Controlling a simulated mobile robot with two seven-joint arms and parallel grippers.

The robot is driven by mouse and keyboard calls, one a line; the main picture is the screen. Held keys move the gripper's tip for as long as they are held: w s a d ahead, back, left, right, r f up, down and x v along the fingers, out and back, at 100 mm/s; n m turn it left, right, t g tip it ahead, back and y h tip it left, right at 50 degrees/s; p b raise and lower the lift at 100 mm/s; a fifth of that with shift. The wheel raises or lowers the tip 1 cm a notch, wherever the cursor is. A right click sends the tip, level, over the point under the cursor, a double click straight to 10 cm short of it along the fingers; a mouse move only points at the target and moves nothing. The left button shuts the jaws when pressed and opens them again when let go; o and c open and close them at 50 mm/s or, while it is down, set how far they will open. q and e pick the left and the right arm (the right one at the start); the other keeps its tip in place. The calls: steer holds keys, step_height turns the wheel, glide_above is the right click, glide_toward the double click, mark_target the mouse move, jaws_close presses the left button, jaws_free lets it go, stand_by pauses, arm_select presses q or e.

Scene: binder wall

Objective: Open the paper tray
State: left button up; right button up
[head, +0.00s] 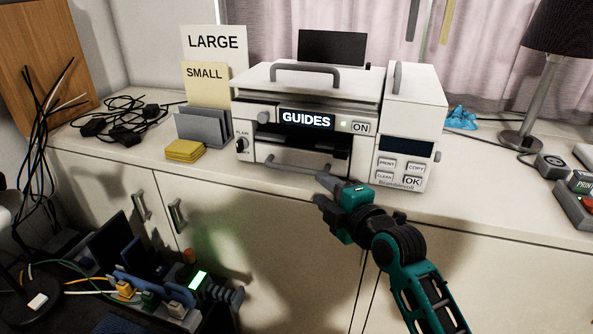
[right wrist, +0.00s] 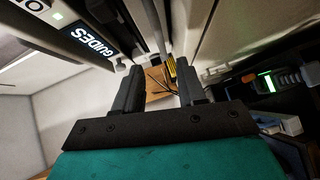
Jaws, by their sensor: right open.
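The white printer (head: 410,112) stands on the cabinet top, with "GUIDES" on its display. Its paper tray shows low on the front, with a grey bar handle (head: 290,167) across it. The tray's front looks about flush with the printer body. My right gripper (head: 319,188) is open at the right end of this handle, its fingers pointing left. In the right wrist view the open fingers (right wrist: 161,88) frame a gap, and a grey bar (right wrist: 152,22) runs ahead of them. I cannot tell whether a finger touches the handle. My left gripper is not in view.
Left of the printer are LARGE and SMALL cards (head: 213,58), a grey paper holder (head: 203,125) and yellow pads (head: 185,150). Black cables (head: 120,115) lie farther left. A lamp (head: 530,110) stands at the right. The counter edge runs just before the printer.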

mark_target(298, 171)
steer(key=x, duration=1)
steer(key=shift+w+a+b, duration=0.2)
steer(key=shift+w+b, duration=0.2)
jaws_close()
